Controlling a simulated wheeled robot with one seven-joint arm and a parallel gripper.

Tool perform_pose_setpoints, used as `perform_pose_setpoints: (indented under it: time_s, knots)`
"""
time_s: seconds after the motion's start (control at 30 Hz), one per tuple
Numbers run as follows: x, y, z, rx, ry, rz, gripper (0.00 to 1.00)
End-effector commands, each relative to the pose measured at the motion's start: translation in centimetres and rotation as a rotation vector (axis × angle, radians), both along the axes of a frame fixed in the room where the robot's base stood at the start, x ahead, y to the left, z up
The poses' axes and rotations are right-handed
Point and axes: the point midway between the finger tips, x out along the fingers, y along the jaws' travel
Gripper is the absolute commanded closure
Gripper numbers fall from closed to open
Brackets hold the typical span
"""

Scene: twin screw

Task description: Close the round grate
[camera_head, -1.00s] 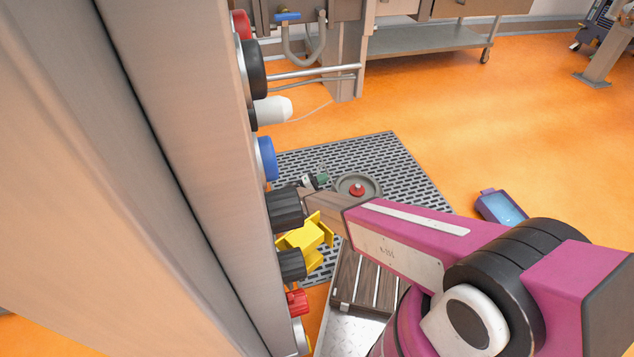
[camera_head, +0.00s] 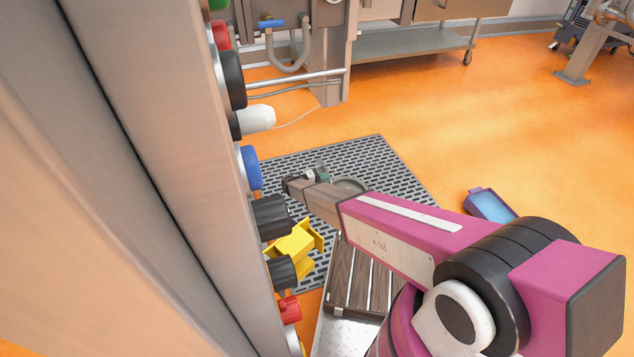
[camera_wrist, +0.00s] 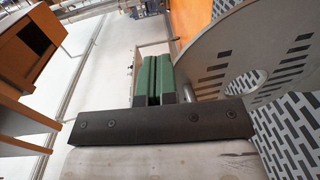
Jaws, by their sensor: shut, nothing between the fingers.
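The round grate (camera_wrist: 240,50) fills the right of the wrist view as a grey disc with rows of slots and a hole. It appears tilted up from the perforated floor. My gripper (camera_wrist: 153,72) is shut, its green fingers together and empty, just left of the disc; I cannot tell whether they touch it.
A panel with coloured knobs (camera_head: 270,215) stands close on the left, with a yellow part (camera_head: 296,241) beside it. A slatted brown piece (camera_head: 358,279) lies below my arm. A blue tray (camera_head: 491,205) is on the orange floor, which is mostly open at right.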

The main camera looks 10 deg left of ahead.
Motion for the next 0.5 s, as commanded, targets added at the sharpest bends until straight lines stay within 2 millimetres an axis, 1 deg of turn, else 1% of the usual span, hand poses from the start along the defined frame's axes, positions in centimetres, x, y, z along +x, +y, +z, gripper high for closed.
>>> perform_pose_setpoints:
  time_s: [0.03,0.23,0.33,0.5]
  knots:
    - [0.4,-1.0,0.5,0.033,0.018,-0.001,1.0]
    - [2.5,-4.2,0.5,0.039,0.023,-0.003,1.0]
    - [3.4,-5.8,0.5,0.108,0.064,-0.002,1.0]
    - [5.3,-8.9,-0.2,0.23,0.139,-0.002,1.0]
